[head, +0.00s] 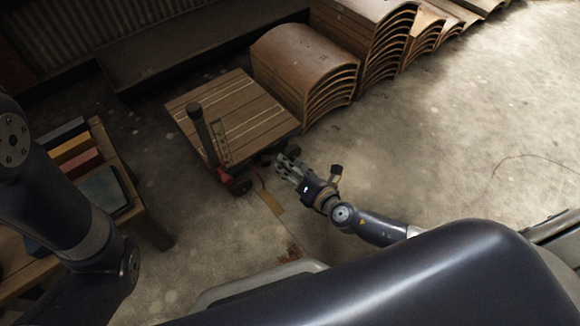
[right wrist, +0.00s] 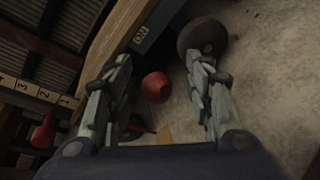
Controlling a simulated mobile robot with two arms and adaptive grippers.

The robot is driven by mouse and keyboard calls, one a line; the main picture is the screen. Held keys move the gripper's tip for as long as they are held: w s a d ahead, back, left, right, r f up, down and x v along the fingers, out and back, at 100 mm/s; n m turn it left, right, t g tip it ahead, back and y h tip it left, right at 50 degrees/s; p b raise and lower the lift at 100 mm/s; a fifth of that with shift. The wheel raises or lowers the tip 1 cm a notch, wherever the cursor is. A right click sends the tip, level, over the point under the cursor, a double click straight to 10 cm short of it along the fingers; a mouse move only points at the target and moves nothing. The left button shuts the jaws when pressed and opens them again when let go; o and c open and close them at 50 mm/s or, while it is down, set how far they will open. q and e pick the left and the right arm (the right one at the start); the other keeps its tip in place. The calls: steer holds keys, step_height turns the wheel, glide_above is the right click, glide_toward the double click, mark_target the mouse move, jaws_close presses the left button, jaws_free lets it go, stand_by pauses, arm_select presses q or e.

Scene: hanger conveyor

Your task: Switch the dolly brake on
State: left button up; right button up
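The wooden-topped dolly (head: 250,110) stands on the floor with a dark upright handle (head: 203,130) at its near corner. My right gripper (head: 279,163) is low beside the dolly's near right corner. In the right wrist view my right gripper (right wrist: 161,72) is open, its fingers wide apart. A round red knob (right wrist: 155,87) shows between the fingers and does not look gripped. Above it a dark panel on the dolly's edge carries a light "ON" label (right wrist: 142,20). A dark wheel (right wrist: 203,37) is close to the right finger. My left gripper is out of view.
Stacks of curved brown wooden sheets (head: 305,70) stand just behind the dolly. A wooden table (head: 150,213) with coloured blocks (head: 76,155) is at the left. A numbered strip (right wrist: 42,94) shows at the wrist view's left. The floor right of the dolly is clear.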

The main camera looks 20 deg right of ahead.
steer(key=shift+s, duration=0.45)
steer(key=v, duration=1.1)
steer(key=shift+r, duration=0.15)
steer(key=shift+d, duration=0.1)
